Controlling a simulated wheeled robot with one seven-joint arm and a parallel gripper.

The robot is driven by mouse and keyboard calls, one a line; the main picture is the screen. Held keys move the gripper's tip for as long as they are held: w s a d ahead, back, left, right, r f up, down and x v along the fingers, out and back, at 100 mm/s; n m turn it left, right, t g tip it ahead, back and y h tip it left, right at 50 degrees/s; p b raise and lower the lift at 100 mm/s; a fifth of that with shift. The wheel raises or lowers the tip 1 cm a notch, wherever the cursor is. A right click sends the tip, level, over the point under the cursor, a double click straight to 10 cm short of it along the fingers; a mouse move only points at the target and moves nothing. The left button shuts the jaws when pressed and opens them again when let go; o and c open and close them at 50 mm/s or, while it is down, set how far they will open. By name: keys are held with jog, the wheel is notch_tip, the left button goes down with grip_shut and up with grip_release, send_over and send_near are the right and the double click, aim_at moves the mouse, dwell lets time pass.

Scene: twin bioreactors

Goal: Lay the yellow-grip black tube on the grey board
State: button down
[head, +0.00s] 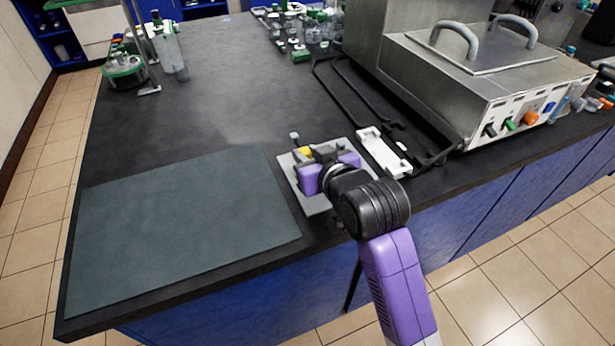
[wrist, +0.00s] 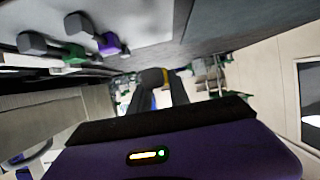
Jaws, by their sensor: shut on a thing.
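My gripper (head: 326,165) is over a light grey plate (head: 318,207) near the front edge of the bench. Its jaws are shut on the yellow-grip black tube, whose yellow grip (head: 305,152) shows just beyond the purple fingers. In the wrist view, the tube's dark end (wrist: 152,77) and a yellow band (wrist: 168,76) show at the fingertips. My gripper and wrist hide most of the tube in the head view. The grey board (head: 180,225) lies flat and bare on the bench to the left of my gripper.
A white rack (head: 383,152) and a black wire frame (head: 345,92) are right of the plate. A large metal bath (head: 490,75) stands behind at right. Glassware (head: 310,32) stands at the back, with a green-based vessel (head: 124,68) at far left. The bench behind the board is clear.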

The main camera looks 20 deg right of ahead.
jog(key=shift+f+b, duration=0.3)
jog(key=shift+f, duration=2.85)
jog(key=shift+f, duration=0.1)
jog(key=c, duration=1.2)
grip_release()
jog(key=shift+c, duration=0.2)
jog(key=shift+s+r, duration=0.1)
jog(key=shift+r, duration=0.1)
jog(key=v, duration=1.1)
jog(key=shift+s+r+p, duration=0.1)
jog(key=shift+s+p, duration=0.2)
jog(key=shift+s, duration=0.1)
jog(key=shift+s, duration=0.1)
